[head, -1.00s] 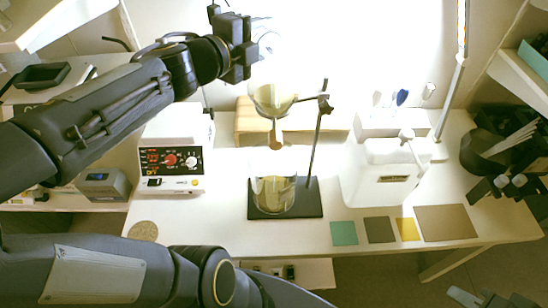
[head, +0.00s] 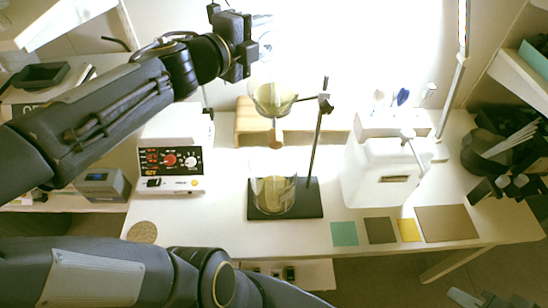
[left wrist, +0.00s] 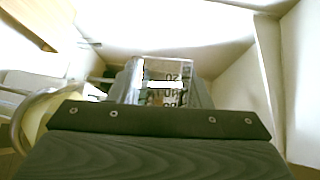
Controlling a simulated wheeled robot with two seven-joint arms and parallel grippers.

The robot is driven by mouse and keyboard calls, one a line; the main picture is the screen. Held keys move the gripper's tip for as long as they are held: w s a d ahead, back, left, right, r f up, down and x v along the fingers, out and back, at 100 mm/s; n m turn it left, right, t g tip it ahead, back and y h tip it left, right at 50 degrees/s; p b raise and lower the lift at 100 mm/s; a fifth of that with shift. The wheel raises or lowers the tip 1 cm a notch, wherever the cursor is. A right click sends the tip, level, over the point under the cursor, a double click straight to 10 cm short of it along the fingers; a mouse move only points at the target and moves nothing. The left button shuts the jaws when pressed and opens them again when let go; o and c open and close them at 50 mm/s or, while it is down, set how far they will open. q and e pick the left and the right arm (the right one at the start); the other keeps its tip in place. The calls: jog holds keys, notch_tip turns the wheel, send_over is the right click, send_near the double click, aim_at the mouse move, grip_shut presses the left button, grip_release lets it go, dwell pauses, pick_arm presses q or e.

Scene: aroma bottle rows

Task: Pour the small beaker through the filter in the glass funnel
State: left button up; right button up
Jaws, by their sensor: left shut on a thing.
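My left gripper (head: 240,48) is shut on the small clear beaker (head: 263,38), just above the funnel and slightly left of it. The beaker is faint against the bright wall; its printed marks show in the left wrist view (left wrist: 165,82). Its tilt and contents are hard to tell. The glass funnel (head: 272,98), with a pale yellowish filter inside, hangs in the stand (head: 318,130). A larger glass beaker (head: 273,195) with yellowish contents stands below it on the dark base.
A wooden block (head: 245,122) stands behind the stand. Coloured squares (head: 380,230) lie along the front. The stand's rod rises right of the funnel.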

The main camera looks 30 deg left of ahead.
pick_arm(q)
jog(key=shift+s+d+r+m+t+b, duration=0.15)
jog(key=shift+r+m+t+b, duration=0.15)
jog(key=shift+m+b, duration=0.5)
dwell(2.5)
dwell(0.7)
jog(key=shift+r+n+p, duration=0.1)
jog(key=shift+n+p, duration=0.3)
jog(key=shift+p, duration=0.2)
jog(key=shift+w+a+f+n+p, duration=0.25)
jog(key=shift+n+p, duration=0.25)
jog(key=shift+p, duration=0.55)
jog(key=shift+f+n+g+p, duration=0.25)
jog(key=shift+n+g+p, duration=0.2)
jog(key=shift+p, duration=0.35)
jog(key=shift+a+f, duration=0.1)
jog(key=shift+f, duration=0.1)
